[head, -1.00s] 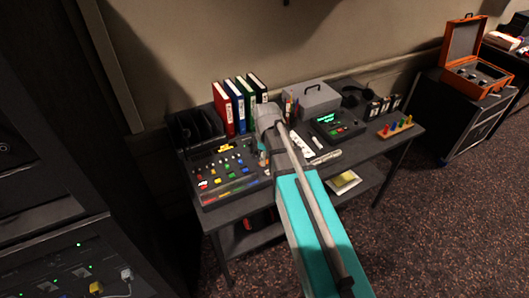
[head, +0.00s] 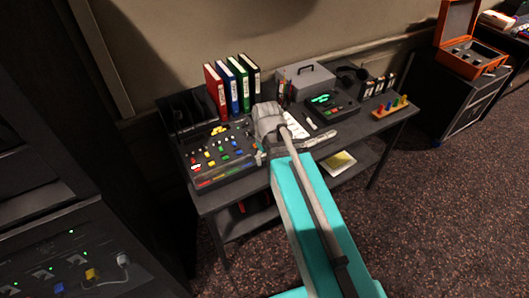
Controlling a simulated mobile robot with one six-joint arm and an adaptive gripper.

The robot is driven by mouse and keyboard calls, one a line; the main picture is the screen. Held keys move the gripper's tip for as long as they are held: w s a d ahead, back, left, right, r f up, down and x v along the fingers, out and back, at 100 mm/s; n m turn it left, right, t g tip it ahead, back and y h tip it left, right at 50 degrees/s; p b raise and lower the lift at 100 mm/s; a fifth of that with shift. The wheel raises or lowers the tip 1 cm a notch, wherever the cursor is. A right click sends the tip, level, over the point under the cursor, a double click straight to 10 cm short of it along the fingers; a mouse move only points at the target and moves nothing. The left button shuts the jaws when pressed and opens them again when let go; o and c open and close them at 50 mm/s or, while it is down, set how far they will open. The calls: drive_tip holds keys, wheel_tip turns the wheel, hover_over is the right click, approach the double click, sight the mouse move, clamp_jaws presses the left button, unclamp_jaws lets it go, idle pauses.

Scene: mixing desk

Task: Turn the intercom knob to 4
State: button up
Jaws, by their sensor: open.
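A black box with a green display and coloured buttons (head: 328,105) stands on the desk; it may be the intercom, but I cannot read a label. A mixing console (head: 217,160) with rows of coloured knobs and buttons lies at the desk's left. No knob marked as the intercom's, and no number 4, is legible. My gripper (head: 260,157) is small in view at the console's right edge, open and seemingly empty. Whether it touches the console cannot be told. My wrist and arm hide the console's right rear part and some of the desk.
Red, blue, green and black binders (head: 231,91) stand behind the console. A grey cash box (head: 305,80), headphones (head: 352,75) and a wooden tray of coloured pegs (head: 390,107) occupy the back and right. A dark rack (head: 70,245) stands close at left. Carpet to the right is clear.

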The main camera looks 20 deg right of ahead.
drive_tip(key=shift+s+f+m+b, duration=0.15)
drive_tip(key=shift+s+f+m, duration=0.05)
drive_tip(key=shift+s+m, duration=0.65)
drive_tip(key=shift+s+f+m+b, duration=0.15)
drive_tip(key=shift+s+f+m, duration=0.05)
drive_tip(key=shift+s+m, duration=0.65)
